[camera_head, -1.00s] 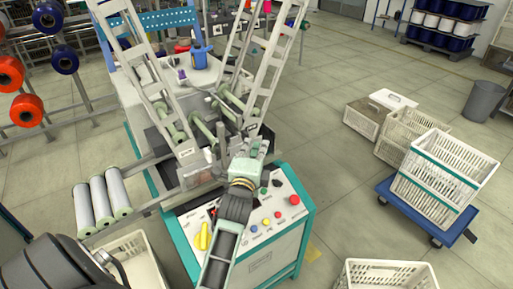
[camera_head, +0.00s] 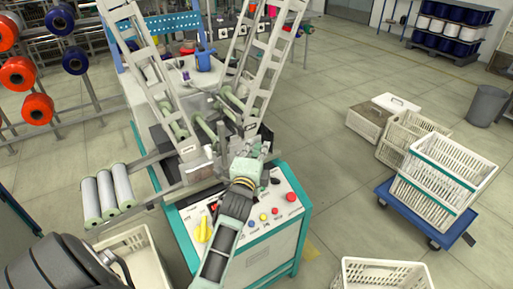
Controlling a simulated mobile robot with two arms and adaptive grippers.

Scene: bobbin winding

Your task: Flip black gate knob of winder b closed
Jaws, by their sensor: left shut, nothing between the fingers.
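The winder (camera_head: 262,254) has a white panel with teal edges and stands in the middle of the view. A small black knob (camera_head: 275,181) shows on its panel, just right of my left gripper (camera_head: 250,150). I cannot tell whether this is the gate knob or which way a gate is turned. My left gripper is shut and empty, above the back of the panel by the winder's frame. My wrist and the gripper hide part of the panel and the mechanism behind. My right gripper is not in view.
The panel bears a yellow knob (camera_head: 203,228) and a red button (camera_head: 291,197). Pale ladder-like frames (camera_head: 268,75) rise behind the gripper. White rollers (camera_head: 105,193) lie at the left. Crates stand on a blue dolly (camera_head: 385,190) at the right, with open floor between.

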